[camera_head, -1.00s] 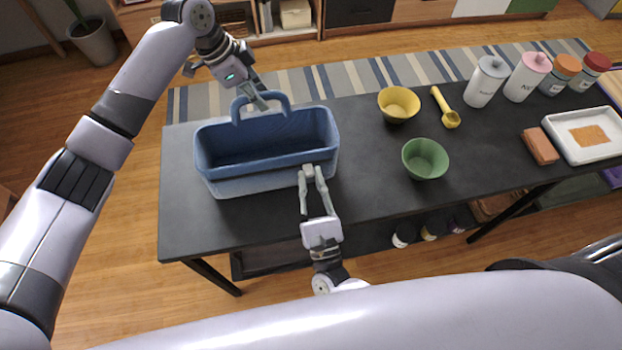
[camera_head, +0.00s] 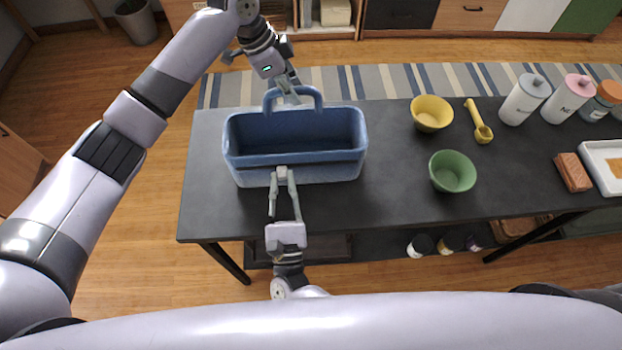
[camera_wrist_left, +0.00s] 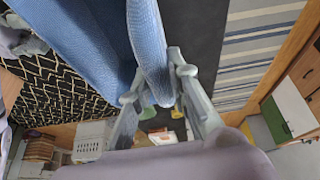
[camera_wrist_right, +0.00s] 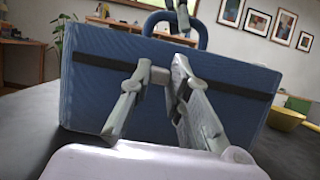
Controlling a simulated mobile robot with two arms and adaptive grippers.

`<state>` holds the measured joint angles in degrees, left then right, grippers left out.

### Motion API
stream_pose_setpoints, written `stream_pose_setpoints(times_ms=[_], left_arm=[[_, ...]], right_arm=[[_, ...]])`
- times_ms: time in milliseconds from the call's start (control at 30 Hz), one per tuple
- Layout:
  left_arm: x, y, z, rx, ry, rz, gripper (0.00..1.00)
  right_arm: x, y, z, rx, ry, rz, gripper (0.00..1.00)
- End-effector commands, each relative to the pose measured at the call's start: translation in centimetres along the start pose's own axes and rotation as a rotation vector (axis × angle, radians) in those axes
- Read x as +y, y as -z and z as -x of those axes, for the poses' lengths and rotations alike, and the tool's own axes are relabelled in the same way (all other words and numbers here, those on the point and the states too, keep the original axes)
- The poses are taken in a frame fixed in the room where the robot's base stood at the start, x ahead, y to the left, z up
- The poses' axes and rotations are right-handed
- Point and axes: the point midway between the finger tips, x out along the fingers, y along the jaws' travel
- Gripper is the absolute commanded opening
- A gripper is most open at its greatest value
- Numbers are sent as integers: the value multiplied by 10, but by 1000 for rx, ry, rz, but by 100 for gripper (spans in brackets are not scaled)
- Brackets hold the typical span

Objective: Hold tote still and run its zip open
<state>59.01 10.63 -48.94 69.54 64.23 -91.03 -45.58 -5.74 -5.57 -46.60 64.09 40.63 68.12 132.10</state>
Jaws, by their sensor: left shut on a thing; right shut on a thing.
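The blue tote (camera_head: 340,172) stands upright on the dark table, its top open. My left gripper (camera_head: 288,94) is shut on the tote's looped handle (camera_head: 317,97) at the far side; the handle also runs between the fingers in the left wrist view (camera_wrist_left: 148,40). My right gripper (camera_head: 281,172) is at the near side, left of the middle. In the right wrist view a dark zip strip (camera_wrist_right: 235,89) crosses the tote's near face. There the right fingers are shut on a small grey zip pull (camera_wrist_right: 160,76), mostly hidden between them.
The dark table (camera_head: 400,190) is clear just right of the tote. Farther right are a yellow bowl (camera_head: 431,115), a green bowl (camera_head: 453,172), a yellow scoop (camera_head: 481,128), white canisters (camera_head: 523,102), a brown block (camera_head: 573,172) and a white tray (camera_head: 592,150).

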Motion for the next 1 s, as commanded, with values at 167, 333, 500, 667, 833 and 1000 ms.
stream_pose_setpoints(times_ms=[167,333,500,667,833,1000], left_arm=[[0,2,1,3,2,-1,0],[0,2,1,3,2,-2,0],[0,1,1,3,2,-2,0],[0,1,1,2,2,-1,0],[0,1,1,2,1,-1,0],[0,1,1,2,1,-1,0]], right_arm=[[10,0,1,2,-3,0,0],[9,0,1,2,-3,0,0],[9,0,1,2,-2,0,24],[9,0,0,1,-1,0,35],[9,0,0,1,-1,0,38],[8,0,1,1,-1,1,38]])
